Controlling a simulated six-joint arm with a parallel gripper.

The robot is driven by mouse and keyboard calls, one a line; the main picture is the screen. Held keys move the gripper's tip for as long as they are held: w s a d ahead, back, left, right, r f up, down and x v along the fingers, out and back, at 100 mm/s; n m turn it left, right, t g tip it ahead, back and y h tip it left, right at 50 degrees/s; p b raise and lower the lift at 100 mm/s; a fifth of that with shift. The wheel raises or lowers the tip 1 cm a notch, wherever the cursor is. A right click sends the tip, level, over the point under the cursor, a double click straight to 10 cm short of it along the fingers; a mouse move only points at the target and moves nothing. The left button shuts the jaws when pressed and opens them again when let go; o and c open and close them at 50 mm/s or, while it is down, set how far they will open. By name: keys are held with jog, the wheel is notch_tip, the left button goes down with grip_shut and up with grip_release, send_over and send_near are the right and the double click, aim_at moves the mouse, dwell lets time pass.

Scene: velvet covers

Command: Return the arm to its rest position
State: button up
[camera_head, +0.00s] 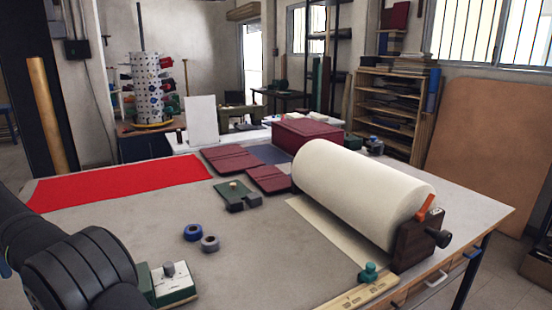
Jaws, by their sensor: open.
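Part of my dark arm (82,268) shows at the lower left edge, low over the near left part of the worktable (265,262). My gripper is out of the picture, so its jaws and anything near them are hidden. A green and white block-like tool (172,284) sits on the table just right of the arm link; whether they touch cannot be told.
A big cream roll (360,190) lies on a stand at the right. Red cloth (125,183) lies flat at the left. Blue (193,232) and grey (210,243) rings, a green fixture (237,196), dark red covers (229,160) and a dark red box (307,134) sit mid-table and behind.

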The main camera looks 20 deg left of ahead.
notch_tip(320, 180, down, 16)
jog(key=shift+r, duration=0.1)
dwell(0.4)
notch_tip(320, 180, up, 18)
jog(key=shift+f, duration=0.2)
dwell(0.5)
jog(key=shift+f, duration=8.85)
jog(key=shift+w+d+r, duration=0.1)
jog(key=shift+w+d, duration=0.15)
